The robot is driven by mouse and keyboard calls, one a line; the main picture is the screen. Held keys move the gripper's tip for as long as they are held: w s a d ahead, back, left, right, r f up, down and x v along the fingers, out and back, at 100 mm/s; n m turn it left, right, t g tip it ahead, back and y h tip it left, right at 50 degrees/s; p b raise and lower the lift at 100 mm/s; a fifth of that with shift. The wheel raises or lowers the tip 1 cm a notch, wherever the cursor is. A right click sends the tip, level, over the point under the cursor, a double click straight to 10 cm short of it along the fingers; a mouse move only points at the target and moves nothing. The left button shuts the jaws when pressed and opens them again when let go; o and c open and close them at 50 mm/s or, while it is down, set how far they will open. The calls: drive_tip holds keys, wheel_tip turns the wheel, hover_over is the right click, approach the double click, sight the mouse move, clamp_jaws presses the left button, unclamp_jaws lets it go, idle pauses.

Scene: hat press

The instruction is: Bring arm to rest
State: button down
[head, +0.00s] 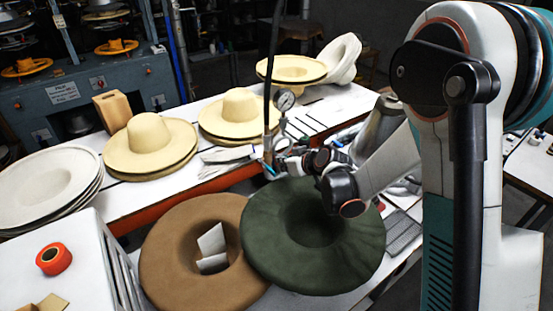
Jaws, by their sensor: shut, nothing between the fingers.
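My arm reaches in from the right, its wrist above the back edge of a dark green hat (270,255). My gripper (272,167) points left beyond that hat, near a vertical hose and a pressure gauge (284,100). It is shut and empty. It is small in the picture and partly merges with the clutter behind it. The green hat lies upside down, its crown hollow facing up, and overlaps a brown hat (175,245) on its left. The brown hat holds a white folded paper (212,245) in its hollow.
Cream hats (150,145) stand in stacks along the white table (120,205), with more stacks (240,113) farther right. White hat blanks (40,190) are piled at left. A white cabinet (60,285) at the front left carries an orange tape roll (54,258). A grey metal cone (378,128) stands behind my forearm.

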drive_tip(key=shift+s+d+r, duration=0.25)
drive_tip(key=shift+s+d, duration=0.3)
drive_tip(key=shift+s, duration=0.2)
drive_tip(key=shift+s+d+r, duration=0.2)
drive_tip(key=shift+s+d, duration=0.35)
drive_tip(key=shift+s, duration=0.2)
drive_tip(key=shift+s+d+r, duration=0.15)
drive_tip(key=shift+s+r, duration=0.1)
drive_tip(key=shift+r, duration=0.15)
drive_tip(key=s+d+r+m+g+h+b, duration=0.15)
drive_tip(key=s+d+r, duration=0.35)
drive_tip(key=s, duration=0.6)
drive_tip(key=s+d+r+m+h+b, duration=0.3)
drive_tip(key=s+d+r, duration=0.15)
drive_tip(key=s, duration=0.55)
drive_tip(key=s+d+f+m+h+b, duration=0.1)
drive_tip(key=s+d, duration=0.3)
drive_tip(key=s, duration=0.6)
drive_tip(key=shift+s+d+f+m+g+h, duration=0.15)
drive_tip(key=shift+f+m+g+h, duration=0.25)
drive_tip(key=shift+m, duration=0.25)
